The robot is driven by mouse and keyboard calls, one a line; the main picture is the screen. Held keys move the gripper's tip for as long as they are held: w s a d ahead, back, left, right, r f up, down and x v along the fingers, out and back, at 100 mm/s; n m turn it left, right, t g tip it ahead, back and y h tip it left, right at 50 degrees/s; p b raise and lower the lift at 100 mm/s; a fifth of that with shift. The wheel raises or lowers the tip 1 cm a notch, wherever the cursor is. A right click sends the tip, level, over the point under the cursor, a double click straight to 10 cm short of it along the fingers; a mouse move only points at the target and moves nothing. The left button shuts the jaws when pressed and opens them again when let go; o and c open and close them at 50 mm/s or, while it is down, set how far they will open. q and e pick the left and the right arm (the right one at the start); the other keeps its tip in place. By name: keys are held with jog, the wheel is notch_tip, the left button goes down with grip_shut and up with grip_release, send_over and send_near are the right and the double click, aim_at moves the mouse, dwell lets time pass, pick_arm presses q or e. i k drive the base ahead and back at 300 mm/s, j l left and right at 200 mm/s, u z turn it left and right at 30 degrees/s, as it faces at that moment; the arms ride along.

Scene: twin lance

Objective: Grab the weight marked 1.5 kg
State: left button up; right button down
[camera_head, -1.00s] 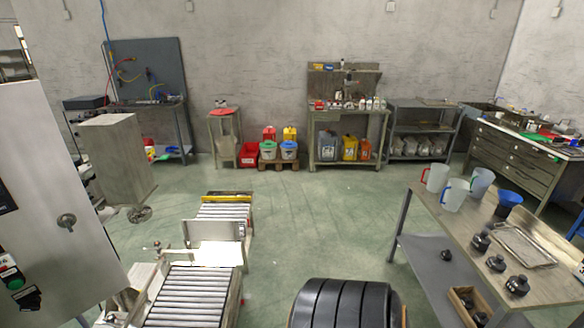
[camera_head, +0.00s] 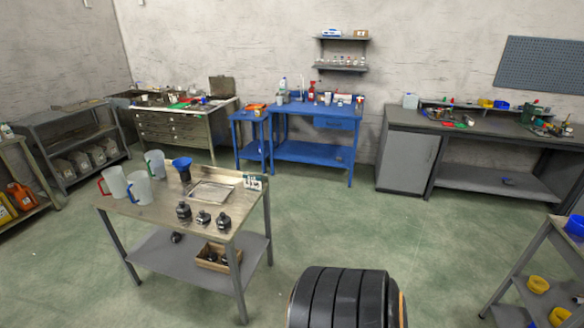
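Several small black weights stand on the metal table (camera_head: 150,207) at left centre: one at the left (camera_head: 183,210), one in the middle (camera_head: 203,217) and one at the right (camera_head: 223,221). Their markings are too small to read, so I cannot tell which is 1.5 kg. Another dark weight (camera_head: 176,237) sits on the table's lower shelf, near a small wooden box (camera_head: 212,258) with dark items in it. Neither of my grippers is in view.
Jugs (camera_head: 114,182), a blue funnel (camera_head: 182,167) and a metal tray (camera_head: 212,192) share the tabletop. A blue workbench (camera_head: 315,152) and a grey cabinet (camera_head: 407,160) stand behind. A grey shelf rack (camera_head: 540,260) is at the right.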

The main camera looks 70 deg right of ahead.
aim_at(184, 210)
jog(key=z, duration=1.35)
jog(key=u, duration=0.3)
jog(key=i+l+u, duration=0.15)
jog(key=u, duration=0.35)
jog(key=i+l+u, duration=0.1)
jog(key=l+u, duration=0.65)
jog(key=u, duration=0.2)
jog(key=l+u, duration=0.1)
jog(key=l, duration=0.55)
jog(key=l+u, duration=0.15)
jog(key=l, duration=0.55)
jog(key=k+l+u, duration=0.1)
jog(key=l, duration=0.55)
jog(key=l+u, duration=0.1)
jog(key=l, duration=0.55)
jog(key=k+l+u, duration=0.1)
jog(key=l, duration=0.55)
jog(key=k, duration=0.05)
